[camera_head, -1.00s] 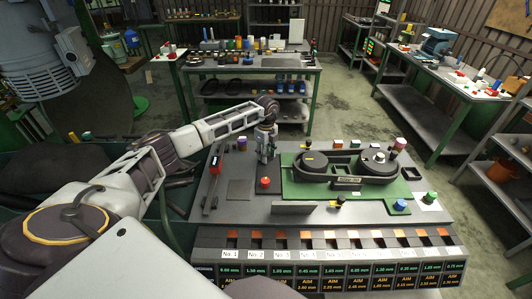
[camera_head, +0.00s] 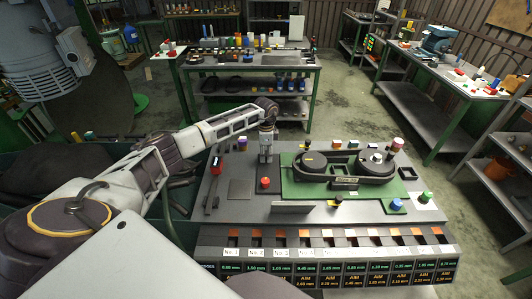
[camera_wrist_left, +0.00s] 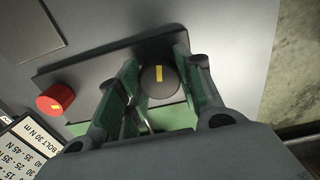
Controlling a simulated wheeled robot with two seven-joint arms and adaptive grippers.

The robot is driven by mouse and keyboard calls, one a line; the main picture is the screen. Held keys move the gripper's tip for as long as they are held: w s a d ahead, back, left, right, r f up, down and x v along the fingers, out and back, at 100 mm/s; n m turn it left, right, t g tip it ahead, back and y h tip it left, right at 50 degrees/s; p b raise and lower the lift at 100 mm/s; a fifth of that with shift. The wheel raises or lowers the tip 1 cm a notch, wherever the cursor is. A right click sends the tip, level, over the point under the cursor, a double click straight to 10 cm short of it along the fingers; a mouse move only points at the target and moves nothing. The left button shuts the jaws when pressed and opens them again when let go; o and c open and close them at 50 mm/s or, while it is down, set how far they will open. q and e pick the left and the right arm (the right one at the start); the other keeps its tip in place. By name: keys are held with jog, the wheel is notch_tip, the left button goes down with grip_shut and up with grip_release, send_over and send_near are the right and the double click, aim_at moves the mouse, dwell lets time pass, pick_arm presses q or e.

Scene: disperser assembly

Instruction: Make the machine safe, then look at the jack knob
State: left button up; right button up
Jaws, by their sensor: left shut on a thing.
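My left gripper (camera_head: 266,158) points down at the grey bench top, just behind a red knob (camera_head: 264,183). In the left wrist view its fingers (camera_wrist_left: 158,88) are shut on a dark round knob (camera_wrist_left: 151,80) with a yellow mark, set on a dark plate. In the head view this dark knob is hidden by the gripper. The red knob (camera_wrist_left: 56,98), also with a yellow mark, is left of the fingers and apart from them. The machine (camera_head: 345,181) lies on a green base to the right. I cannot tell which knob is the jack knob. My right gripper is not in view.
A row of numbered bins (camera_head: 330,238) with displays runs along the bench front. A black knob (camera_head: 338,200) and a blue knob (camera_head: 396,204) stand near the machine's front edge. A low grey plate (camera_head: 292,209) stands near the front. Behind is another loaded bench (camera_head: 250,66).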

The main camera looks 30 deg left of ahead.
aim_at(266, 153)
pick_arm(q)
jog(key=shift+r+n, duration=0.1)
jog(key=shift+n, duration=0.5)
jog(key=o, duration=1)
jog(key=shift+o, duration=0.2)
notch_tip(266, 153, up, 12)
dwell(0.8)
